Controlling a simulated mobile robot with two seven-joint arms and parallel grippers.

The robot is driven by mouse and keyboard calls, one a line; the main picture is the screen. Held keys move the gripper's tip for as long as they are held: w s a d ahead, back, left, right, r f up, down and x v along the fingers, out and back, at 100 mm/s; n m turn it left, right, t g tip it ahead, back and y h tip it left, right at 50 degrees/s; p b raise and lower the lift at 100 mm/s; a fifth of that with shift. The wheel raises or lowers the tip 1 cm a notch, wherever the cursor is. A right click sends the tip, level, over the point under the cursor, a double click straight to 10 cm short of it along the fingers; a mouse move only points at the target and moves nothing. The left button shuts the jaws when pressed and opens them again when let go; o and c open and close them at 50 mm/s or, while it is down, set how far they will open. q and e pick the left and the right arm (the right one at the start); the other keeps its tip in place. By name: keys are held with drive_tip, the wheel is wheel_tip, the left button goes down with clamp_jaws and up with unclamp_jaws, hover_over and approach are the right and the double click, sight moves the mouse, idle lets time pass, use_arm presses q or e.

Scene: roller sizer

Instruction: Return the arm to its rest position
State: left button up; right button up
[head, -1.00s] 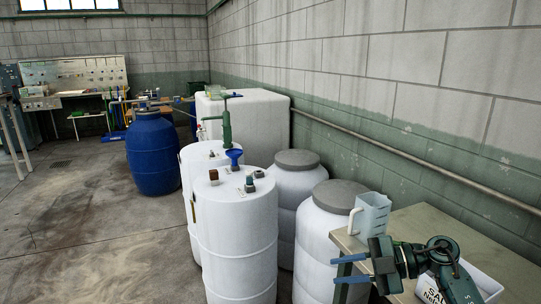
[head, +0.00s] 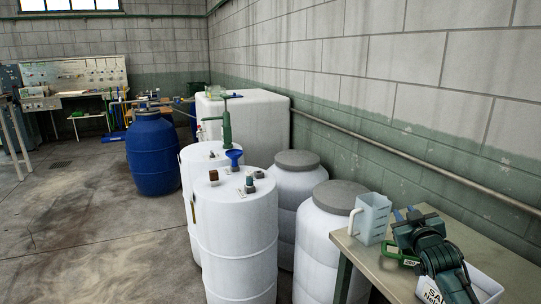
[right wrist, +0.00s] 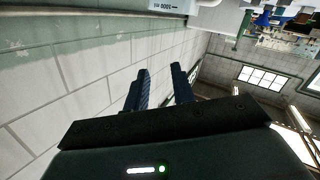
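My right gripper (head: 404,214) is at the lower right of the head view, above the table and just right of the jug. Its blue fingers point up and away, towards the wall. In the right wrist view the two fingers (right wrist: 161,88) stand apart with only wall and room behind them, so it is open and empty. My right forearm comes in from the bottom right and partly covers the white box. My left arm and gripper are not in view.
A clear measuring jug (head: 373,216) stands on the table (head: 509,262) close to my right gripper. A white labelled box (head: 487,284) lies by my forearm. White drums (head: 240,240) stand left of the table. The block wall (head: 440,130) runs behind.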

drive_tip(key=s+a+f+g+y, duration=0.1)
drive_tip(key=s+a+f, duration=0.4)
drive_tip(key=s+f, duration=0.3)
drive_tip(key=s+a+f+n+g+y, duration=0.1)
drive_tip(key=s+a+f+g+y, duration=0.1)
drive_tip(key=s+a+f, duration=0.45)
drive_tip(key=s+a+f+g+y, duration=0.1)
drive_tip(key=s+a+f, duration=0.3)
drive_tip(key=s+f, duration=0.6)
drive_tip(key=s+a+g+y, duration=0.1)
drive_tip(key=s+a, duration=0.4)
drive_tip(key=s, duration=0.9)
drive_tip(key=shift+s+a+f+m+g, duration=0.2)
drive_tip(key=shift+s+f+m+g, duration=0.15)
drive_tip(key=shift+g, duration=0.35)
